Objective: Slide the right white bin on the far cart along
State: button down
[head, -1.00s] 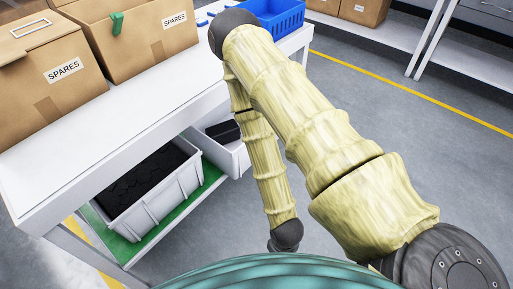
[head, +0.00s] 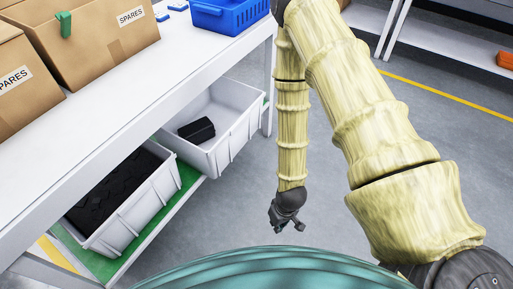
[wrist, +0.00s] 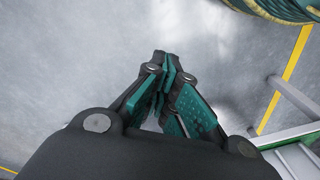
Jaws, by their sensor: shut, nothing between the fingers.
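Two white bins stand side by side on the green lower shelf of the cart in the head view. The right white bin (head: 232,140) holds one black block (head: 197,130). The left white bin (head: 150,203) is filled with black pieces. My gripper (head: 287,228) hangs to the right of the cart, apart from both bins and low over the floor. In the wrist view my gripper (wrist: 168,68) is shut and empty, with its teal-padded fingers together over bare grey floor.
The white cart top (head: 150,88) carries brown SPARES boxes (head: 100,30) and a blue basket (head: 228,14). The green shelf (head: 187,178) shows between and before the bins. The grey floor right of the cart is open, crossed by a yellow line (head: 450,97).

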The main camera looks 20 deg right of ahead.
jog(key=w+n+t+b, duration=0.1)
jog(key=w+n+b, duration=0.1)
jog(key=w, duration=1.3)
jog(key=w+d+r+n+t+b, duration=0.1)
jog(key=w+d+r+n+b, duration=0.2)
jog(key=w, duration=0.6)
jog(key=w+d+r+n, duration=0.1)
jog(key=w+d+r, duration=0.2)
jog(key=w+r, duration=0.45)
jog(key=w+a+f+b, duration=0.2)
jog(key=w+f, duration=0.1)
jog(key=f, duration=0.2)
jog(key=w+a+f+b, duration=0.1)
jog(key=w+f+b, duration=0.1)
jog(key=f, duration=0.4)
jog(key=shift+w+a+y, duration=0.4)
jog(key=shift+w, duration=0.35)
jog(key=shift+f, duration=0.1)
